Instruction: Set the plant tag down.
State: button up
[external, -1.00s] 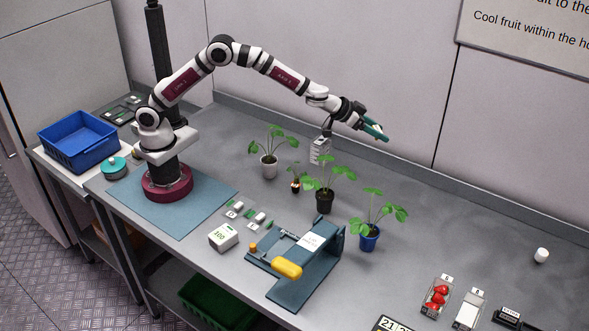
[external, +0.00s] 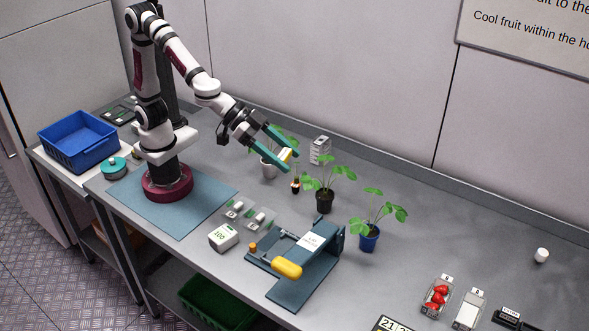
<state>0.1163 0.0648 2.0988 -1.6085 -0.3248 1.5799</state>
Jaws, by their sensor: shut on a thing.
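My gripper (external: 291,161) has teal fingers and is shut on a small pale yellow and white piece, which looks like the plant tag (external: 285,155). The tag's lettering is too small to read.
Plants in a black pot (external: 323,203) and a blue pot (external: 369,241) stand to the right. A grey rack-like block (external: 320,149) stands behind. A blue-grey press-like fixture with a yellow handle (external: 287,268) is in front. The bench at right centre is mostly clear.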

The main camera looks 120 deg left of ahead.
jog(key=s+a+f+n+g+y, duration=0.2)
jog(key=s+a+f+n+y, duration=0.15)
jog(key=a, duration=0.35)
jog(key=s+a+f+n+g+y, duration=0.3)
jog(key=a+f+n, duration=0.1)
jog(key=a+n, duration=0.15)
jog(key=n+g+h, duration=0.1)
jog(key=n+g, duration=1.3)
jog(key=n, duration=0.1)
send_over(273, 142)
jog(key=f, duration=1.7)
jog(key=shift+w+d+f, duration=0.1)
jog(key=shift+d+f, duration=0.1)
jog(key=shift+a+f, duration=0.15)
jog(key=shift+f, duration=0.95)
jog(key=shift+a+f, duration=0.1)
jog(key=shift+f, duration=0.95)
jog(key=shift+f, duration=0.1)
jog(key=o, duration=1.3)
